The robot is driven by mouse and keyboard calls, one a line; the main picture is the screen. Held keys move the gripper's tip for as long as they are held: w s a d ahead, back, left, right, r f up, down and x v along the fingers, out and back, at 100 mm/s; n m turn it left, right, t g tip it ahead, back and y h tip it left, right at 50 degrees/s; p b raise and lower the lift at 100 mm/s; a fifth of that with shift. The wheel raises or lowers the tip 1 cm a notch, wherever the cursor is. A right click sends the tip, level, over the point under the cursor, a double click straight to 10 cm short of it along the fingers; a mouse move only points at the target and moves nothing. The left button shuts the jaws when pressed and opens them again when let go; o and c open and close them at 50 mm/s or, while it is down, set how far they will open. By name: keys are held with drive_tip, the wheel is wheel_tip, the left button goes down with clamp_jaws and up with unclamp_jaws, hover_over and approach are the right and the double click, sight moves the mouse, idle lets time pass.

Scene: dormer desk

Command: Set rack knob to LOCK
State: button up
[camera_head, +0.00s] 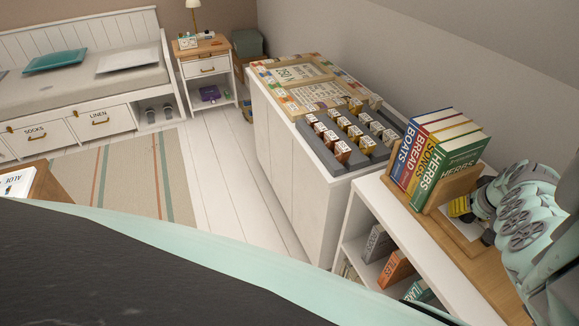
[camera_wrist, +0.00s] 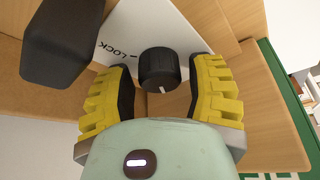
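The rack knob (camera_wrist: 159,69) is a round black knob on a white plate (camera_wrist: 170,28) in the wrist view. A short white line on the knob points down in the picture, away from the LOCK label (camera_wrist: 122,50) at its upper left. My gripper (camera_wrist: 161,88) has its yellow fingers apart on either side of the knob, with gaps visible between fingers and knob. In the head view my gripper (camera_head: 463,207) is beside the wooden book rack (camera_head: 452,186); the knob is hidden there.
A dark block (camera_wrist: 65,42) stands close to the left finger in the wrist view. A cabinet with a grey tray (camera_head: 335,168) of labelled blocks stands to the left. A sloped wall rises behind.

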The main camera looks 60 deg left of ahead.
drive_tip(key=c, duration=0.8)
drive_tip(key=shift+c, duration=0.2)
drive_tip(key=shift+a+m, duration=0.1)
drive_tip(key=shift+m, duration=0.2)
drive_tip(key=m+h+b, duration=0.1)
drive_tip(key=m, duration=0.1)
drive_tip(key=shift+f+m+t, duration=0.15)
drive_tip(key=shift+m+t, duration=0.25)
drive_tip(key=m+b, duration=0.1)
drive_tip(key=m+h+b, duration=0.1)
drive_tip(key=m+b, duration=0.1)
drive_tip(key=shift+f+m+t, duration=0.2)
drive_tip(key=shift+m+t, duration=0.1)
drive_tip(key=m+h+b, duration=0.2)
drive_tip(key=m+b, duration=0.2)
drive_tip(key=b, duration=0.2)
drive_tip(key=m+h+b, duration=0.1)
drive_tip(key=m+b, duration=0.2)
drive_tip(key=b, duration=0.1)
drive_tip(key=shift+r+m, duration=0.15)
drive_tip(key=shift+m, duration=0.15)
drive_tip(key=shift+b, duration=0.35)
drive_tip(key=shift+r+g, duration=0.15)
drive_tip(key=shift+g, duration=0.25)
